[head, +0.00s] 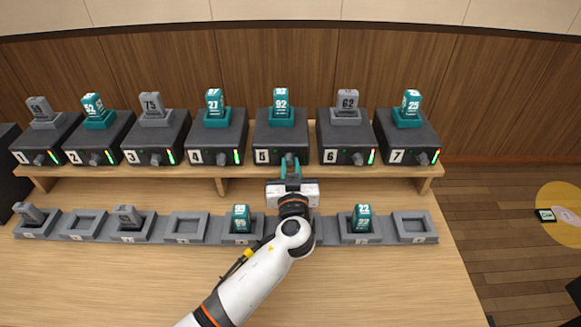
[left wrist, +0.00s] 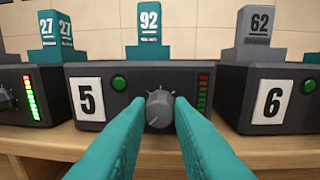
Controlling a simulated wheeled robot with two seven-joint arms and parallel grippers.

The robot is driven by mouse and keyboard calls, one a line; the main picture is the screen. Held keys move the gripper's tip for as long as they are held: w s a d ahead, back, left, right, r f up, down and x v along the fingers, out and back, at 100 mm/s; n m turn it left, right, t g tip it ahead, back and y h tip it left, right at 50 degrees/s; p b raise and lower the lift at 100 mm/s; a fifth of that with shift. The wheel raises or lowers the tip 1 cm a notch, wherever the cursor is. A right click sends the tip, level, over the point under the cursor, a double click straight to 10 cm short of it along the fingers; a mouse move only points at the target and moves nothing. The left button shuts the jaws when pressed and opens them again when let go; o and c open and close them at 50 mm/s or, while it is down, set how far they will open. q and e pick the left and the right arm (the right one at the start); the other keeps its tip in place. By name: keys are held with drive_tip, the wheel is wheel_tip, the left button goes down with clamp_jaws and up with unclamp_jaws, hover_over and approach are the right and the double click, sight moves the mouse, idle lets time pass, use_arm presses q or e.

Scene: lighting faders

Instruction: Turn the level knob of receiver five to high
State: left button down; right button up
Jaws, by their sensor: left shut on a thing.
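Receiver five (head: 281,132) is a dark box with a white "5" label and a teal pack marked 92 (head: 280,97) on top. Its level knob (left wrist: 159,108) is a round grey dial with tick marks around its upper side, at the front centre of the box. My right gripper is not in view.
Receiver four (head: 218,135) and receiver six (head: 346,135) stand close on either side, on a raised wooden shelf. A grey row of slots (head: 188,227) with several packs lies below, under my left arm. The front of the table is clear.

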use_arm(q)
drive_tip(key=shift+f+m+b, duration=0.15)
drive_tip(key=shift+m+b, duration=0.25)
drive_tip(key=shift+b, duration=0.05)
drive_tip(key=shift+m+b, duration=0.7)
drive_tip(key=shift+m, duration=0.3)
drive_tip(key=shift+m+b, duration=0.4)
drive_tip(key=shift+m, duration=1.6)
drive_tip(key=c, duration=1.3)
unclamp_jaws()
drive_tip(key=s, duration=0.4)
drive_tip(key=s+b, duration=0.1)
drive_tip(key=s, duration=0.3)
drive_tip(key=s+b, duration=0.1)
drive_tip(key=s, duration=0.3)
drive_tip(key=shift+d+f, duration=0.1)
drive_tip(key=shift+d, duration=0.15)
